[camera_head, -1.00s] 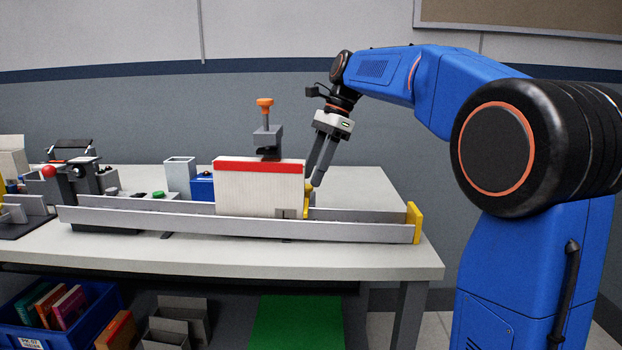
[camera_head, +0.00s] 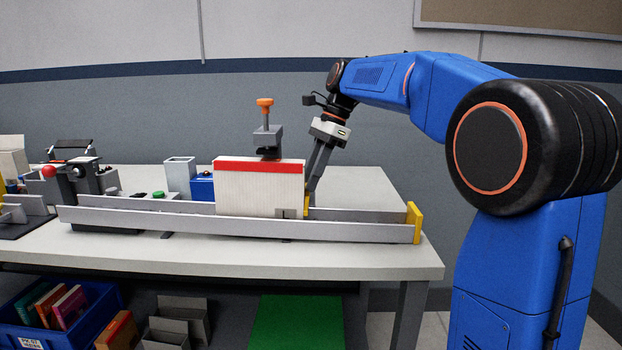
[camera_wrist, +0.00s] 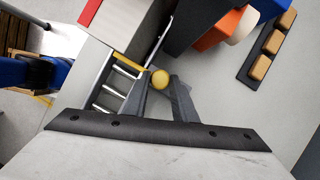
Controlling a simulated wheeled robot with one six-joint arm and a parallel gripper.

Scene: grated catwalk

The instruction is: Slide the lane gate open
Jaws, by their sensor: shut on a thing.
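The lane gate is a thin yellow piece (camera_head: 307,205) across the lane, against the right end of the white box. In the wrist view its yellow edge (camera_wrist: 128,62) shows beside the box, with a round yellow knob (camera_wrist: 160,79) at its end. My gripper (camera_head: 313,187) reaches down just right of the box; in the wrist view its fingers (camera_wrist: 160,84) stand on both sides of the knob and are shut on it. In the head view the fingers and box hide most of the gate and knob.
The white box with a red top band (camera_head: 260,190) stands in the lane. The lane's front rail (camera_head: 350,232) runs to a yellow end stop (camera_head: 414,222). An orange-knobbed clamp (camera_head: 267,130) rises behind the box. The tabletop at back right is clear.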

